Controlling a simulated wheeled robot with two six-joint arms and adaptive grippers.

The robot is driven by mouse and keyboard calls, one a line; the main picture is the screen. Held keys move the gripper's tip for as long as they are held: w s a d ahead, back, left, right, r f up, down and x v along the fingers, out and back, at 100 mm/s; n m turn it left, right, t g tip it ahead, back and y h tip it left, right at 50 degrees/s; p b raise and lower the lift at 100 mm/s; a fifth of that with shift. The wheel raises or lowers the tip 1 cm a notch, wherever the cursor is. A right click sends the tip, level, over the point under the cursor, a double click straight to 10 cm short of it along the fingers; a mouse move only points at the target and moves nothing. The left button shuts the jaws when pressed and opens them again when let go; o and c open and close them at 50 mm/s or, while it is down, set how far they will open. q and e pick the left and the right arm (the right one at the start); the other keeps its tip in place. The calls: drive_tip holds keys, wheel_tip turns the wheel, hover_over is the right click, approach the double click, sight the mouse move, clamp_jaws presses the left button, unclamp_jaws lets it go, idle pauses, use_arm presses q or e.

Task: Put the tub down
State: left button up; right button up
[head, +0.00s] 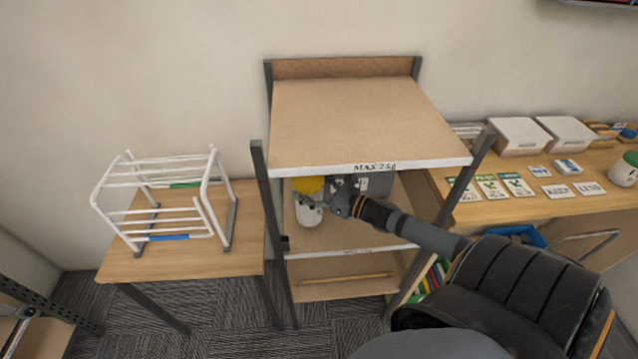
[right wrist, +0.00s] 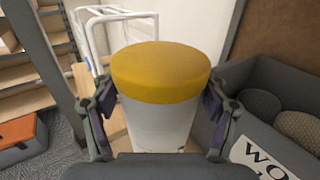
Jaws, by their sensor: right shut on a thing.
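The tub (head: 309,213) is white with a yellow lid and stands upright in the shelf unit's middle bay, under the top board. My right gripper (head: 325,201) reaches in from the right and is shut on it. In the right wrist view the tub (right wrist: 158,110) sits between the two fingers of my right gripper (right wrist: 160,112), one on each side. The tub's base is near the middle shelf (head: 335,240); I cannot tell whether it touches. The top board hides part of the lid in the head view. My left gripper is not in view.
A grey bin (head: 375,184) stands in the same bay, right of the tub; it also shows in the right wrist view (right wrist: 262,120). The top board (head: 360,120) is bare. A white wire rack (head: 165,200) stands on the left table. Cards and boxes cover the right table (head: 510,208).

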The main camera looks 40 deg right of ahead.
wheel_tip(320, 180, down, 2)
drive_tip(key=shift+s+f+b, duration=0.1)
drive_tip(key=shift+f+b, duration=0.05)
drive_tip(key=shift+b, duration=0.7)
drive_tip(key=shift+f, duration=0.45)
drive_tip(key=shift+a, duration=0.1)
drive_tip(key=o, duration=1.8)
drive_tip(key=shift+s+f, duration=0.1)
